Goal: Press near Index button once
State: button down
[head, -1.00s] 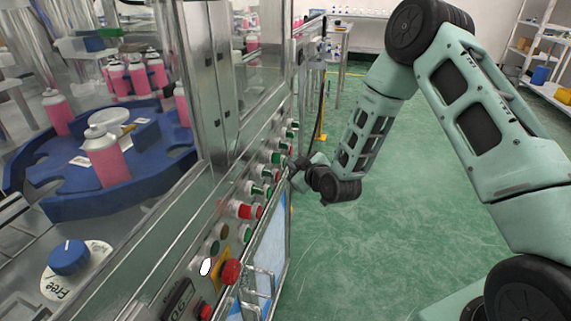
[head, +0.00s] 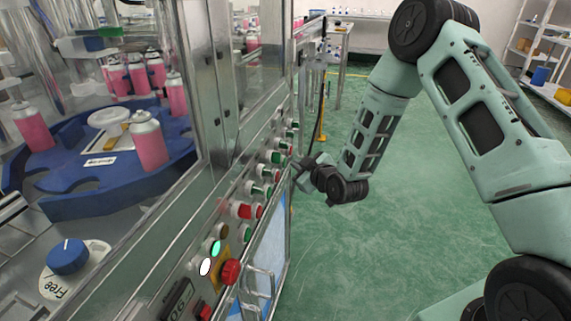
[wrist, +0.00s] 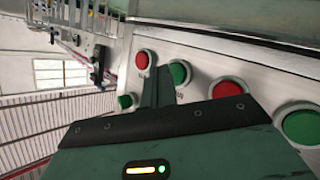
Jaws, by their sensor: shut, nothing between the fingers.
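A control panel (head: 190,255) on the machine's side carries a row of red and green push buttons. Their labels are too small to read, so I cannot tell which one is the near Index button. My gripper (head: 296,167) is at the far part of this row, partly hidden by my wrist. In the wrist view its shut fingers (wrist: 158,82) are empty. They show between a red button (wrist: 142,60) and a green button (wrist: 179,73); I cannot tell whether they touch either. Another red button (wrist: 228,89) and a green button (wrist: 301,125) are to the right.
A blue carousel (head: 60,203) with pink cans (head: 149,142) is behind the machine's glass. A red mushroom button (head: 230,271), a lit white lamp (head: 205,267) and a lit green lamp (head: 215,248) are on the near panel. The green floor (head: 400,235) right of the machine is open.

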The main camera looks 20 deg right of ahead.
jog(key=shift+s+d, duration=0.75)
jog(key=shift+d, duration=0.3)
jog(key=shift+s+d, duration=0.7)
jog(key=shift+d, duration=0.3)
jog(key=s+r+m+g+h, duration=0.1)
jog(key=s+r+m+g, duration=0.4)
jog(key=s, duration=0.7)
jog(key=s+r+m+g+h, duration=0.25)
jog(key=s+r+g, duration=0.45)
jog(key=s, duration=0.5)
jog(key=s+a+r+n+g+p, duration=0.1)
jog(key=s+a+r+n+p, duration=0.2)
jog(key=a, duration=0.5)
jog(key=s+a+r+n+g+y+p, duration=0.1)
jog(key=s+a+r+n+p, duration=0.3)
jog(key=s+a+r+p, duration=0.2)
jog(key=s+a+r, duration=0.2)
jog(key=s+a, duration=0.1)
jog(key=s, duration=0.1)
jog(key=shift+s+a, duration=0.15)
jog(key=shift+s, duration=0.1)
